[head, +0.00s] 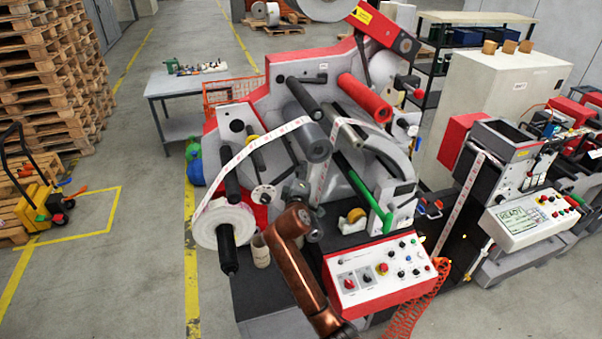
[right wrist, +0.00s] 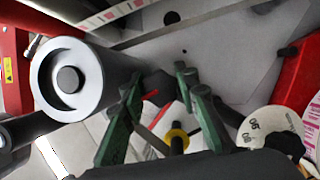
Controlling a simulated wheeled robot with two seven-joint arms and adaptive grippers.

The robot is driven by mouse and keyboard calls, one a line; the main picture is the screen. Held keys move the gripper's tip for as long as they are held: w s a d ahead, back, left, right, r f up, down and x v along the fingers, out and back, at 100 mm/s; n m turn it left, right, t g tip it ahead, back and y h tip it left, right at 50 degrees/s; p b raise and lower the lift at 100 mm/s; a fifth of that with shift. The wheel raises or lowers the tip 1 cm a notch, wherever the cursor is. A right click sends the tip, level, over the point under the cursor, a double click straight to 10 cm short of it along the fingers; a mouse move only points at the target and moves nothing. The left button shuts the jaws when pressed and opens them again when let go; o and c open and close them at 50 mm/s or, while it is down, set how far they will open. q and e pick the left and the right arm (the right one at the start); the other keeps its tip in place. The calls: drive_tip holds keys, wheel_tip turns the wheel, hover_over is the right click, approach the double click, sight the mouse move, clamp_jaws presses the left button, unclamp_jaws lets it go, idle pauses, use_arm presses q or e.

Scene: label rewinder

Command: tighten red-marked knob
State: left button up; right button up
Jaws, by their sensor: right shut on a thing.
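My right arm reaches up from the bottom of the head view, and its dark gripper (head: 300,190) is against the front of the rewinder (head: 290,92). In the right wrist view the green fingers of this gripper (right wrist: 160,84) are shut around a small dark knob (right wrist: 161,87). A red mark (right wrist: 150,95) shows beside it, between the fingers. The fingers hide part of the knob, and the arm and gripper hide it in the head view. My left gripper is in neither view.
A thick grey roller (right wrist: 75,80) stands close left of the fingers. A yellow-collared part (right wrist: 176,133) and a numbered white dial (right wrist: 262,128) are near. The label web (head: 265,138) runs above my gripper to the white roll (head: 222,222). A control panel (head: 383,275) sits lower right.

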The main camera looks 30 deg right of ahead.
drive_tip(key=o, duration=1.2)
drive_tip(key=v, duration=1.2)
